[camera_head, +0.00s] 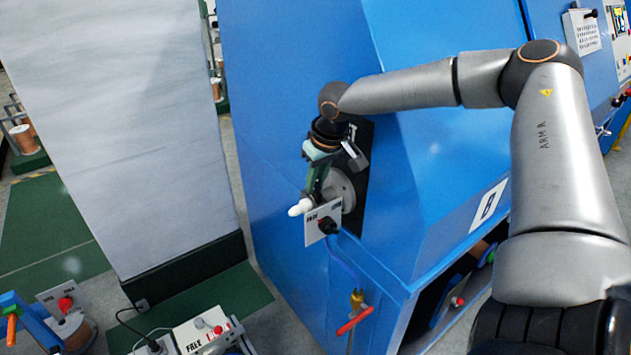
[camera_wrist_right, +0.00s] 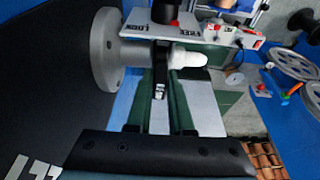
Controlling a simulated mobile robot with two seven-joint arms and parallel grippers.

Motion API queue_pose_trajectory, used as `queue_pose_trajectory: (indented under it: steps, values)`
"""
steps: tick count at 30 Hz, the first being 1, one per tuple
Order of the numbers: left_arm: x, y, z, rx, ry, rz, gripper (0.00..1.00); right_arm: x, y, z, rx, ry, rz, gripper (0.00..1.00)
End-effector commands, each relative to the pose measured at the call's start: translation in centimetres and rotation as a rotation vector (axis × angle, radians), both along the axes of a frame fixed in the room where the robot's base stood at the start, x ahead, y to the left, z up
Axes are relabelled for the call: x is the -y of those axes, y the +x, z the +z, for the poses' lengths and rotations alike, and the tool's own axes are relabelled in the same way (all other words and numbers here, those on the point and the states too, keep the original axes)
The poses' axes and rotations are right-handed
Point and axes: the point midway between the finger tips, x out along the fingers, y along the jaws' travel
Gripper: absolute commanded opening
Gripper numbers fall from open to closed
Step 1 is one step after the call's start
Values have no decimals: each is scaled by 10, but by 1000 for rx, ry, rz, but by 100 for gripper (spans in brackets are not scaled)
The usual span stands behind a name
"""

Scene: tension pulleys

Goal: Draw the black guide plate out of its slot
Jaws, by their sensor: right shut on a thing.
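My right gripper (camera_head: 317,185) reaches down to the pulley unit on the blue machine's face. In the right wrist view its dark green fingers (camera_wrist_right: 162,105) are closed around a narrow black strip with a pale slot, which looks like the black guide plate (camera_wrist_right: 160,75). The strip stands beside the grey flanged pulley (camera_wrist_right: 105,50) and in front of its white-tipped shaft (camera_wrist_right: 188,60). How deep it sits in its slot is hidden. In the head view the fingers cover the guide plate. My left gripper is in neither view.
A wide black backing panel (camera_head: 362,185) lies behind the pulley. A red-handled valve (camera_head: 355,320) hangs below. A tall pale panel (camera_head: 115,130) stands to the left, with open floor between.

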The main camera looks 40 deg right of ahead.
Motion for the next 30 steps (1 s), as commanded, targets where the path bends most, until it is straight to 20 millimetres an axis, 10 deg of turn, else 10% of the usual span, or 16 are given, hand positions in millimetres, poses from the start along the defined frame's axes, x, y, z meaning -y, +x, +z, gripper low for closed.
queue_pose_trajectory:
  steps: [30]
  values:
    - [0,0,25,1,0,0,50,0,0,27,1,0,0,0]
